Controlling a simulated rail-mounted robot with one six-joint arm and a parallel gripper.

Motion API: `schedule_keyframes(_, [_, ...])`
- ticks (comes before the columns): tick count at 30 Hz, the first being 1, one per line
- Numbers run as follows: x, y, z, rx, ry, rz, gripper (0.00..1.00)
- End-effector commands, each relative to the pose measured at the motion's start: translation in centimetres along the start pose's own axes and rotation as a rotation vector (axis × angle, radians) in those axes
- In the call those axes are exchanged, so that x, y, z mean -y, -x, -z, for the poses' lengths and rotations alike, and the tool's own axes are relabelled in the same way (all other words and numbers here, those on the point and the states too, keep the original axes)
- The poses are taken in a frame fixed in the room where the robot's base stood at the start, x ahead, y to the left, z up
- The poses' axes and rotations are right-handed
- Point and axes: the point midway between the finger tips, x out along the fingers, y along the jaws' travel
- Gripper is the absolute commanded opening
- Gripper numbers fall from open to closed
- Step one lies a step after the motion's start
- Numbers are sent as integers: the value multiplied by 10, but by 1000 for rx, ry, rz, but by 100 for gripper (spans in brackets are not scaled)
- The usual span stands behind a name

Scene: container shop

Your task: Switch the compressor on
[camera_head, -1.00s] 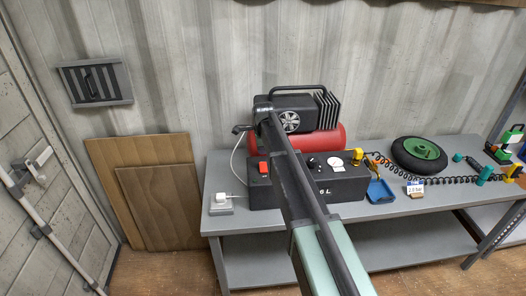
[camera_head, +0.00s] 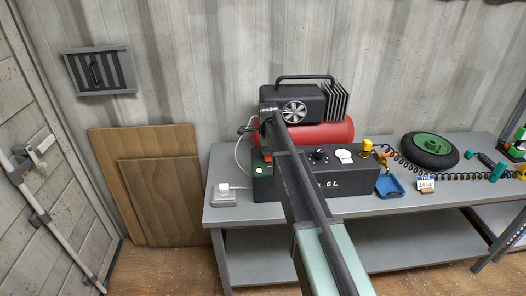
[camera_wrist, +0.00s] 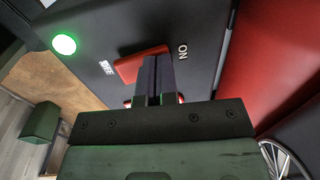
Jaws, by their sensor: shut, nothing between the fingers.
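The compressor, with a black motor housing (camera_head: 300,103) and a red tank (camera_head: 330,135), stands on the bench behind its black control box (camera_head: 350,180).
A white plug in a grey socket (camera_head: 224,198) sits at the bench's left end. A blue tray (camera_head: 390,187), a yellow fitting (camera_head: 367,146), a coiled black hose and a wheel (camera_head: 430,150) with a green hub lie to the right. Wooden boards (camera_head: 160,200) lean on the wall.

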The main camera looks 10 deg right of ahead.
Motion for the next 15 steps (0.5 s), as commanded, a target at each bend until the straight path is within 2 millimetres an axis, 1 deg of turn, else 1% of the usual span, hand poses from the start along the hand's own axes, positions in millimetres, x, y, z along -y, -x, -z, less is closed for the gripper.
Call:
schedule_keyframes(5, [-3, 2, 0, 0, 0, 1, 0])
schedule_keyframes(12, [-14, 7, 0, 0, 0, 1, 0])
schedule_keyframes(15, [-14, 7, 0, 0, 0, 1, 0])
